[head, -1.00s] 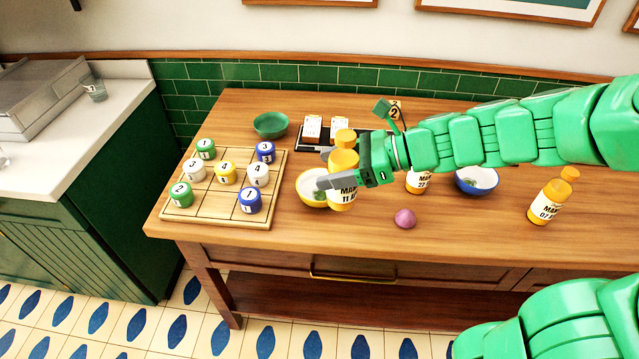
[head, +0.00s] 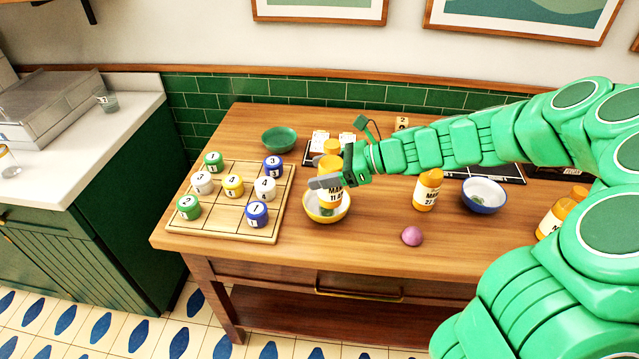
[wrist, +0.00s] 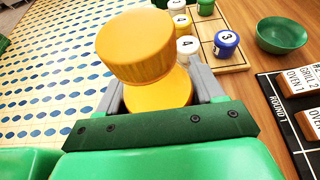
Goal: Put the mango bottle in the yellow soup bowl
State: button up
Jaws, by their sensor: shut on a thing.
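The bottle is upright. In the head view it appears over the yellow soup bowl (head: 312,215), with its lower end inside the bowl's outline; I cannot tell whether it touches the bottom. In the wrist view the bottle's cap (wrist: 137,45) and shoulder fill the space between the grey fingers, and the yellow bowl is hidden.
A board with several numbered pots (head: 232,186) stands left of the bowl. A green bowl (head: 279,140) is behind. To the right are another orange bottle (head: 428,190), a purple onion-like item (head: 412,236) and a blue-rimmed bowl (head: 484,194). The table front is clear.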

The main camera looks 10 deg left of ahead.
jog(key=shift+w+a+f, duration=0.2)
jog(key=shift+w+f, duration=0.3)
jog(key=shift+f, duration=0.65)
jog(key=shift+w+a+f, duration=0.25)
jog(key=shift+w+f, duration=0.3)
jog(key=shift+f, duration=0.65)
jog(key=shift+w+a+f, duration=0.2)
jog(key=shift+w+f, duration=0.3)
jog(key=shift+f, duration=0.65)
jog(key=shift+f, duration=0.1)
jog(key=o, duration=1.4)
jog(key=shift+c, duration=0.2)
jog(key=v, duration=1.2)
